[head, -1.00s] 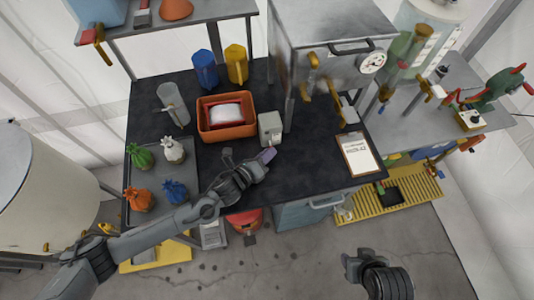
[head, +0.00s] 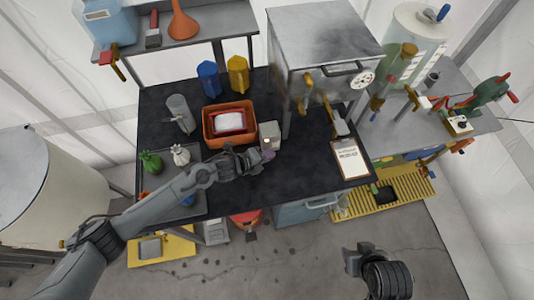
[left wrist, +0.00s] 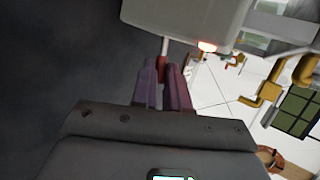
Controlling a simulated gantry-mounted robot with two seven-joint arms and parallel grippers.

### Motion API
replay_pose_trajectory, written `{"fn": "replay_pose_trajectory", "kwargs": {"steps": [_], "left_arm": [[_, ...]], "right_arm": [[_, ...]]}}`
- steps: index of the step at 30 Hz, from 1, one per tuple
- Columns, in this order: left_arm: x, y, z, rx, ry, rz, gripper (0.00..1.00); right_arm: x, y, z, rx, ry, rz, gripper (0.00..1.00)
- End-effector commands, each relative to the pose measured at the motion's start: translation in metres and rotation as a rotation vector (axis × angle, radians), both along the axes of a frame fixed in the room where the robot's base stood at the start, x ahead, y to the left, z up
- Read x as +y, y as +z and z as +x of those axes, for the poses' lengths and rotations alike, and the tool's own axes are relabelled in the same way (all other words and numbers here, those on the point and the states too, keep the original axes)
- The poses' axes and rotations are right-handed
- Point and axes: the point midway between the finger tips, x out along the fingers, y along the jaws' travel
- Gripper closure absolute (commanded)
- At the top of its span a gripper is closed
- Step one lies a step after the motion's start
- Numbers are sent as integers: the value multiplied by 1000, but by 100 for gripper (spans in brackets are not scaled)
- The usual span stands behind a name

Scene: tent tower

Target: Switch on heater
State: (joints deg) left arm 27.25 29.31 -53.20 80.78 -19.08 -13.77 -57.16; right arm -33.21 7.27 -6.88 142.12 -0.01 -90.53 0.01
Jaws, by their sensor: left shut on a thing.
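A small beige-grey box (head: 270,135) stands on the dark bench, left of the steel cabinet's leg.
A steel cabinet (head: 325,45) with a gauge stands on the bench's right part. An orange bin (head: 230,122) sits left of the box.

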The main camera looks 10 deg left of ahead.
Motion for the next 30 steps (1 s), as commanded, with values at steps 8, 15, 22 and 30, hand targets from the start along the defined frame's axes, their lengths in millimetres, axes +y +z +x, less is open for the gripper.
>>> {"fn": "replay_pose_trajectory", "kwargs": {"steps": [8, 15, 22, 30], "left_arm": [[1, 11, 7, 192, 1, -79, 100], [3, 14, 9, 296, 0, -120, 100], [3, 15, 10, 336, 0, -136, 100], [3, 15, 9, 343, 0, -138, 100]], "right_arm": [[1, 9, 0, 1, -3, 4, 57], [2, 9, 0, 0, -6, 9, 57], [2, 9, 0, 1, -7, 11, 57], [2, 9, 0, 1, -5, 9, 57]]}}
